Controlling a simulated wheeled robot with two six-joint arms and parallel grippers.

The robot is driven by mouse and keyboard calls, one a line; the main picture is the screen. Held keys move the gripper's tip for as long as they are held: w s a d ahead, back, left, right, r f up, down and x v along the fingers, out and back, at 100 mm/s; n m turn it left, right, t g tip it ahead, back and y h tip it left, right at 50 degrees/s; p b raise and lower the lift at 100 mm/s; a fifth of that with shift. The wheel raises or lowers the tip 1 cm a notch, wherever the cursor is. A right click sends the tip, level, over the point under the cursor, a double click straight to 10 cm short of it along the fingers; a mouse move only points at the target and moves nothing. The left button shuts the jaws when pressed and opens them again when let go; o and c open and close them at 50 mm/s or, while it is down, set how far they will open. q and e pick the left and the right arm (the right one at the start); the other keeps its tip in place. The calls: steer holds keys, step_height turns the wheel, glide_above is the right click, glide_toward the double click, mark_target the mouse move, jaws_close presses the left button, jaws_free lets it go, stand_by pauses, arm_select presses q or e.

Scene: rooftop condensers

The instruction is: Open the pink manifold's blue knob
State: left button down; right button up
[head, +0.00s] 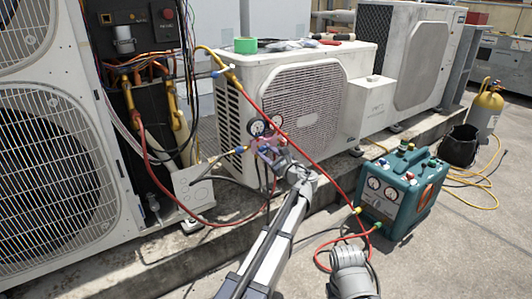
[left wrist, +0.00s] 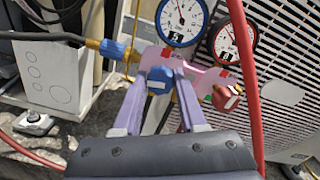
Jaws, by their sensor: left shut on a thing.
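The pink manifold (head: 264,143) hangs in front of the middle condenser's grille. In the left wrist view its pink body (left wrist: 205,78) carries a blue-rimmed gauge (left wrist: 181,20), a red-rimmed gauge (left wrist: 233,38), a blue knob (left wrist: 159,79) and a red knob (left wrist: 226,97). My left gripper (left wrist: 161,78) has its two purple fingers on either side of the blue knob and is shut on it. In the head view the left gripper (head: 268,152) reaches the manifold from below and hides much of the knobs. My right gripper does not show.
The white condenser (head: 359,62) stands behind the manifold on a concrete ledge. A red hose (head: 312,159) crosses near my left arm. A teal recovery machine (head: 400,190) stands at right, with a black bucket (head: 460,146) and yellow cylinder (head: 487,108) beyond. Open floor lies at lower right.

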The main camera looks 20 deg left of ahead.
arm_select(q)
steer(key=shift+n, duration=0.6)
steer(key=shift+c, duration=2.3)
jaws_free()
steer(key=v, duration=0.7)
steer(key=shift+s+d, duration=0.25)
steer(key=shift+d, duration=0.1)
